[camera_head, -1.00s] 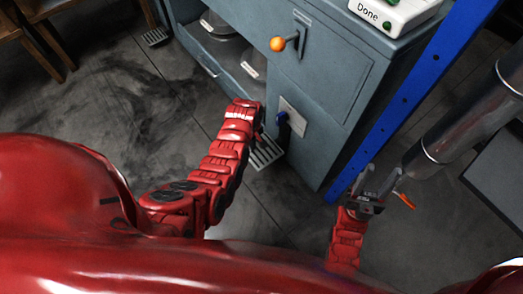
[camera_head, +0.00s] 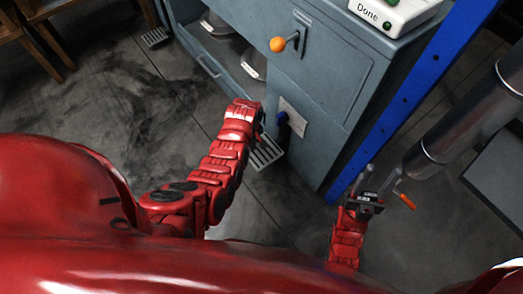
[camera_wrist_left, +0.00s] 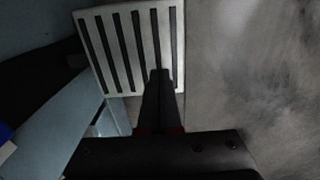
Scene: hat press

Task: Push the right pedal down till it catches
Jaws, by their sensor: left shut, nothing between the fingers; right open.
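The right pedal (camera_head: 266,153) is a pale slotted plate low at the foot of the blue-grey cabinet. In the left wrist view the pedal (camera_wrist_left: 105,50) fills the upper middle. My left gripper (camera_wrist_left: 160,76) is shut and empty, its fingertips over the pedal's slotted face near one edge. I cannot tell whether they touch it. In the head view my red left arm hides most of that gripper. My right gripper (camera_head: 368,184) is open and empty, low beside the blue post, away from the pedal.
Another slotted pedal (camera_head: 155,37) lies further left. A blue post (camera_head: 415,95) and a grey cylinder (camera_head: 455,130) stand at right.

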